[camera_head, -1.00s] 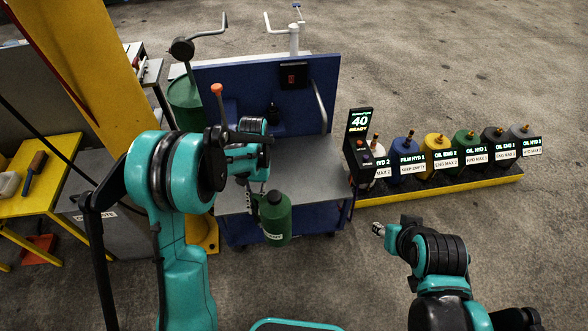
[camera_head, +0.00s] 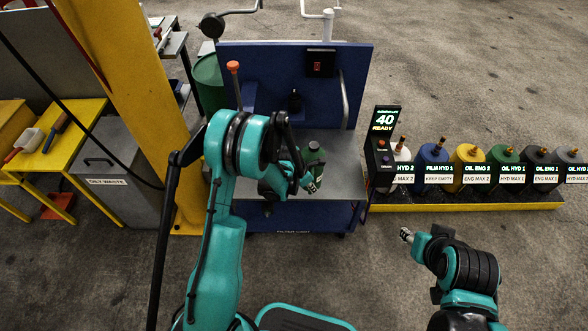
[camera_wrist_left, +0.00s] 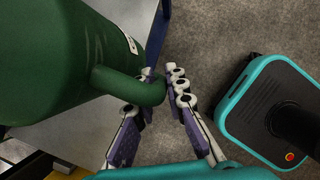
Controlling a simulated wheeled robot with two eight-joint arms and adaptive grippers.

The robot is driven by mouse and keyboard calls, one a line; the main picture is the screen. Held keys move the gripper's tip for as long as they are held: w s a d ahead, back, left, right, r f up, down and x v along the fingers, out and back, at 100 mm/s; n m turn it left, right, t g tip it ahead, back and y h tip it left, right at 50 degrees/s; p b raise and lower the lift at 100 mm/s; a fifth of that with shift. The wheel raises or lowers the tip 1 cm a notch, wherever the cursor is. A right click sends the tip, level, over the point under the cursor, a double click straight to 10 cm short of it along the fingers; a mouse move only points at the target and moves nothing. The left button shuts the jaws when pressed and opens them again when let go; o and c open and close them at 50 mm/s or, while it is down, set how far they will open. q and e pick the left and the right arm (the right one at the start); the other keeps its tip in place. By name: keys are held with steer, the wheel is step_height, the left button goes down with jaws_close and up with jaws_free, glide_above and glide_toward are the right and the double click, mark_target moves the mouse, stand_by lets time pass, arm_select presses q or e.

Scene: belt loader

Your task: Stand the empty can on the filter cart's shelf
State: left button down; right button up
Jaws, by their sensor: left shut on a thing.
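The green can (camera_head: 314,160) is over the front part of the filter cart's grey shelf (camera_head: 345,178) in the head view. Whether its base touches the shelf is hidden. My left gripper (camera_head: 309,186) is at the can's near side, partly behind my own arm. In the left wrist view my left gripper (camera_wrist_left: 160,98) is shut on the handle of the green can (camera_wrist_left: 50,60), which fills the upper left. My right gripper (camera_head: 405,236) is held low at the right, away from the cart, and its finger opening is too small to tell.
A display post (camera_head: 384,140) and a row of labelled containers (camera_head: 470,165) stand right. A yellow post (camera_head: 125,100) and oily waste bin (camera_head: 115,165) stand left.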

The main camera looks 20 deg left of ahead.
arm_select(q)
steer(key=shift+w+f+n, duration=0.2)
steer(key=shift+n, duration=0.1)
steer(key=w+a+f+b, duration=0.5)
steer(key=a+f+b, duration=0.1)
steer(key=a+f, duration=0.4)
steer(key=shift+a+f, duration=0.25)
steer(key=shift+f, duration=0.2)
steer(key=c, duration=1.6)
jaws_free()
steer(key=shift+f, duration=0.1)
steer(key=shift+o, duration=0.2)
